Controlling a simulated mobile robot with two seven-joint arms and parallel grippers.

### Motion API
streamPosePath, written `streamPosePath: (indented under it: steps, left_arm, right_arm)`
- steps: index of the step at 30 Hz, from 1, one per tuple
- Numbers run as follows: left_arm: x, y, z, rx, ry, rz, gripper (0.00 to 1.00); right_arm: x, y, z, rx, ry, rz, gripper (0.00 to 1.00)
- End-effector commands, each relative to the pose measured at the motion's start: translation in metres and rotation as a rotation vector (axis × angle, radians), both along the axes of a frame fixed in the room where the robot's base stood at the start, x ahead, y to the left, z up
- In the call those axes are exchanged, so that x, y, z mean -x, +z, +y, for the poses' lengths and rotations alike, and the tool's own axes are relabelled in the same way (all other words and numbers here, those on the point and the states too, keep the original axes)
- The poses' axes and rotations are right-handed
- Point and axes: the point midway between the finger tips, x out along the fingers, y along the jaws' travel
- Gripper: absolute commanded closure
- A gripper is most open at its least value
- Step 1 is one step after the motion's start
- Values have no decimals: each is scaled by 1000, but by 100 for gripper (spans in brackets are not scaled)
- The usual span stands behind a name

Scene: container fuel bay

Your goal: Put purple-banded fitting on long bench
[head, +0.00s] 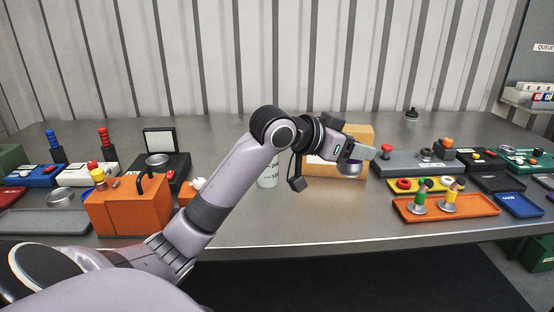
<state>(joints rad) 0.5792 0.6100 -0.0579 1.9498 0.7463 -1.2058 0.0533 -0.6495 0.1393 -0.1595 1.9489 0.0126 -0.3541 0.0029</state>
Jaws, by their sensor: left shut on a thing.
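My left gripper (361,153) is shut on a small silvery round piece with a purplish tint, the purple-banded fitting (351,169). The fitting hangs just below the fingers, in front of a tan box (358,134). The fingers and wrist hide its upper part. The long bench (325,220) is the grey metal top that runs across the whole view. The fitting appears to be above the bench; I cannot tell the gap. My right gripper is not in view.
An orange box (128,207) stands at the left and an orange tray (446,207) with green and yellow fittings lies at the right. A grey block (405,163) is just right of the gripper. A pale bottle (268,175) stands behind my forearm. The bench's front middle is clear.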

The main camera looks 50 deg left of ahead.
Motion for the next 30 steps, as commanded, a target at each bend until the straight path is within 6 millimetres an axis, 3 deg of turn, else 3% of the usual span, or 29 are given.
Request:
streamPosePath:
  steps: [1,6,11,14,30]
  left_arm:
    - [-2,15,11,1,0,-11,79]
    - [1,48,31,18,-16,-16,79]
    - [2,54,38,25,-22,-16,79]
    - [3,39,37,26,-24,-14,79]
    - [3,-84,37,28,-23,-16,79]
  right_arm:
    - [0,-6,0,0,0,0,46]
    - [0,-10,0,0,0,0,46]
    - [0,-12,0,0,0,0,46]
    - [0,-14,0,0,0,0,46]
    - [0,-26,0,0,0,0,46]
